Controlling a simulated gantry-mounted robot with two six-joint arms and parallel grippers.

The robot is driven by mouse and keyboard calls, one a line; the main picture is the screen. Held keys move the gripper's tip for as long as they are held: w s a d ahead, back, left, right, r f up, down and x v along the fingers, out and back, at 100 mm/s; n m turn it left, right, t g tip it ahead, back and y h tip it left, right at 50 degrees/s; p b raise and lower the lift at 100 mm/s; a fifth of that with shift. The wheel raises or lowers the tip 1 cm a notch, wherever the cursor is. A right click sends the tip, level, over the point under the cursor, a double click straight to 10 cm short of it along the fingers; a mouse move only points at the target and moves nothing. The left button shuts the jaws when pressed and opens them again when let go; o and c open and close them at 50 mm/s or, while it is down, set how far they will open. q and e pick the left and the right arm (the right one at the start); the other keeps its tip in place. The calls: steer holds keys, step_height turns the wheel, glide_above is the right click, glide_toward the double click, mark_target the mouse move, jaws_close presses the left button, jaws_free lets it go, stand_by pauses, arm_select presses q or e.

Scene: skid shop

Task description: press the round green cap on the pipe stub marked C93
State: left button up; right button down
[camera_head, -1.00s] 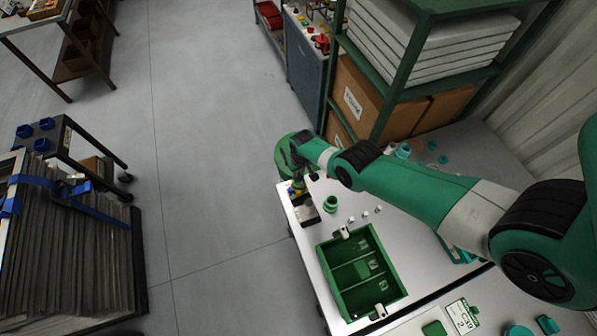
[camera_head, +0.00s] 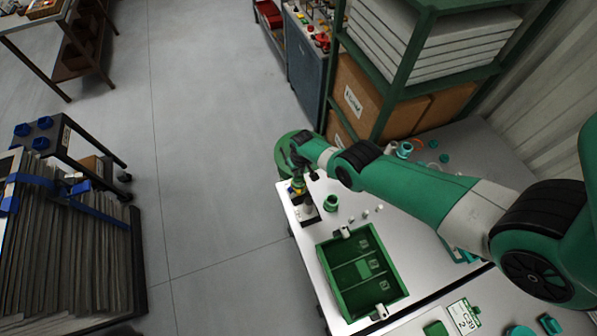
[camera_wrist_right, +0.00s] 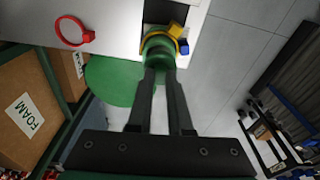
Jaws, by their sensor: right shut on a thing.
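My right gripper (camera_head: 298,172) is over the far left corner of the white bench in the head view, above a pipe stub on a dark base (camera_head: 306,217). In the right wrist view its two fingers (camera_wrist_right: 160,72) are shut on a round green cap (camera_wrist_right: 158,50). The cap is at the stub, beside a yellow collar (camera_wrist_right: 176,31) and a small blue piece (camera_wrist_right: 184,47). I cannot tell how far the cap is seated. No C93 marking is readable. My left gripper is not in view.
A green divided tray (camera_head: 335,300) lies near the bench's front left. A green round part (camera_head: 332,203) and several small white pieces stand beside the stub. A green round bin (camera_head: 284,158) is behind the corner. A red ring (camera_wrist_right: 72,32) shows in the wrist view.

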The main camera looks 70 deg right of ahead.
steer(key=shift+f, duration=0.15)
stand_by(0.4)
steer(key=shift+c, duration=1.8)
jaws_free()
step_height(320, 180, up, 8)
steer(key=p, duration=0.8)
jaws_close()
